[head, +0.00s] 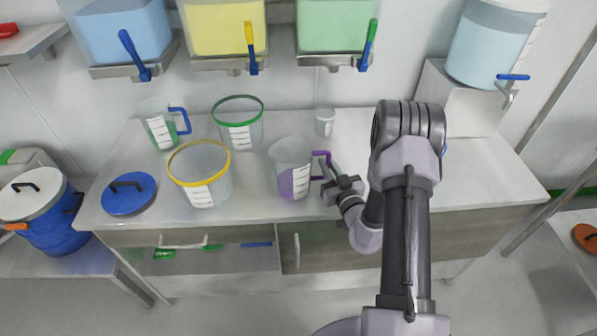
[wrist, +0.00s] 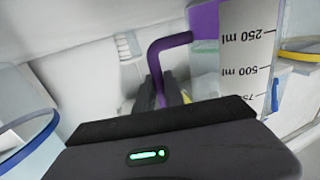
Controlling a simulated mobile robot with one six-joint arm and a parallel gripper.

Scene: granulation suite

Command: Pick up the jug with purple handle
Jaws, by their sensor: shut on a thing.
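The jug with the purple handle (head: 291,168) is a clear measuring jug with a white scale label and a purple patch low on its side. It stands upright on the white counter in the head view, its handle pointing right. My gripper (head: 335,183) is at the handle's right side, shut on the handle. In the wrist view the purple handle (wrist: 174,48) runs down between the dark fingers, and the jug's scale (wrist: 246,55) shows to the right. The fingertips are partly hidden behind the gripper body.
A yellow-rimmed tub (head: 200,186) stands left of the jug, a green-rimmed tub (head: 238,132) behind it, and a small cup (head: 324,121) behind right. A blue-handled jug (head: 158,128) and blue lid (head: 128,194) are farther left. Tanks with taps (head: 365,55) hang above. The counter's right part (head: 475,175) is clear.

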